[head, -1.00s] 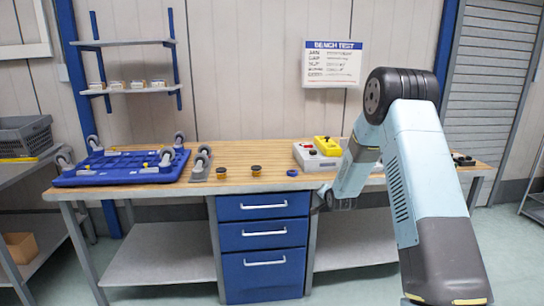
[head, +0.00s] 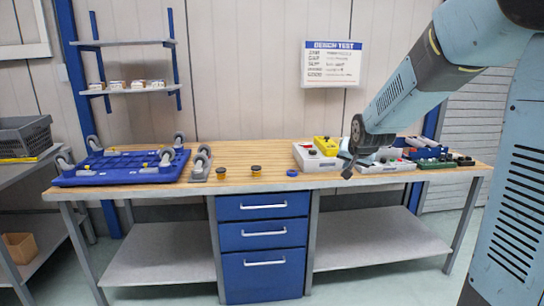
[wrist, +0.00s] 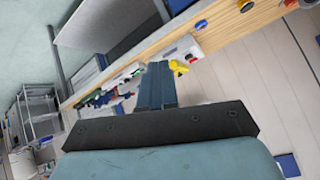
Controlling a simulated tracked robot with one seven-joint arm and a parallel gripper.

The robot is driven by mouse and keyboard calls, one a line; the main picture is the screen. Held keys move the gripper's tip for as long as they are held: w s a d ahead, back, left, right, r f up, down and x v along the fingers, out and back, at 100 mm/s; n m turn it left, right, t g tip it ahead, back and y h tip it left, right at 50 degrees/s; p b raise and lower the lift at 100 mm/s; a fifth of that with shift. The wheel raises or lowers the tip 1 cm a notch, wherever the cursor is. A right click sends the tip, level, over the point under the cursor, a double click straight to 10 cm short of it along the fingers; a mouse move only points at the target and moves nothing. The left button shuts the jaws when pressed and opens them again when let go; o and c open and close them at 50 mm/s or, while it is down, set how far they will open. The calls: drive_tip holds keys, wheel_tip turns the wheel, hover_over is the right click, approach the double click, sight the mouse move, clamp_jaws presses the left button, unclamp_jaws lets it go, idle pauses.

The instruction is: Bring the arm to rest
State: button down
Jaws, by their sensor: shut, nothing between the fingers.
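My gripper (head: 347,172) shows small and dark in the head view, pointing down in front of the workbench (head: 240,160), near its front edge. The arm comes in from the upper right. In the wrist view my gripper (wrist: 157,68) has its fingers together, with nothing between them.
A blue dolly (head: 115,172) with casters lies on the bench's left. Green parts (head: 428,153) lie at the right. Blue drawers (head: 263,237) are below.

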drive_tip(key=s+r+n+g, duration=0.1)
drive_tip(key=s+r+n, duration=0.1)
drive_tip(key=s, duration=1.5)
drive_tip(key=s+r+n+g, duration=0.2)
drive_tip(key=s+r, duration=0.1)
drive_tip(key=s, duration=1.3)
drive_tip(key=shift+s+d+g, duration=0.15)
drive_tip(key=shift+s+g, duration=0.15)
drive_tip(key=shift+s, duration=0.05)
